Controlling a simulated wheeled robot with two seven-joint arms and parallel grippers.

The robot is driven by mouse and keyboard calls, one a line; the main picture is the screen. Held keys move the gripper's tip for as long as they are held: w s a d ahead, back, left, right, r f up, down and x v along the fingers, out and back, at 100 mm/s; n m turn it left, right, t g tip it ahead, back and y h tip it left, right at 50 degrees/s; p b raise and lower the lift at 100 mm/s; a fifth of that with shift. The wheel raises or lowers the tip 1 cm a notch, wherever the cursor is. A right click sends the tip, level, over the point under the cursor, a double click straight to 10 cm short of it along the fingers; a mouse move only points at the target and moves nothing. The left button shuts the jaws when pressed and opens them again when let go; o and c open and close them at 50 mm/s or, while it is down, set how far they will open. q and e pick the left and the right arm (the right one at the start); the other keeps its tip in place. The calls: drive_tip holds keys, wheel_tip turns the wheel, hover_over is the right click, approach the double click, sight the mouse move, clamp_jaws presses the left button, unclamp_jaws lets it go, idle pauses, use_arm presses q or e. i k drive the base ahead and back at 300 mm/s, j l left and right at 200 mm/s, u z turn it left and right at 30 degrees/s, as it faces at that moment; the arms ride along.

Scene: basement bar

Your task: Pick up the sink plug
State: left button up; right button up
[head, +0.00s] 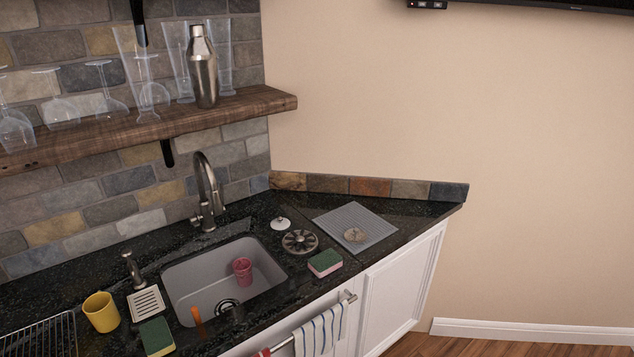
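Several small round pieces lie on the black counter right of the sink (182,284). One is a small white disc with a raised middle (280,224), behind the others and close to the sink's back right corner. In front of it is a larger dark metal slotted disc (299,241). A greyish metal disc with a raised middle (355,235) lies on the grey ribbed mat (352,213). I cannot tell for certain which of these is the sink plug. The drain (228,308) in the sink floor looks dark. Neither of my grippers is in view.
A tall faucet (207,190) stands behind the sink. A pink cup (243,271) and an orange item (197,318) are in the sink. Sponges (325,266) (157,337), a yellow mug (101,311) and a soap dispenser (133,269) stand around it. A shelf (150,130) with glasses overhangs.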

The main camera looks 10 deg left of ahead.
sight(280, 223)
drive_tip(key=i+l+u, duration=0.25)
drive_tip(key=i+l, duration=0.5)
drive_tip(key=l, duration=0.1)
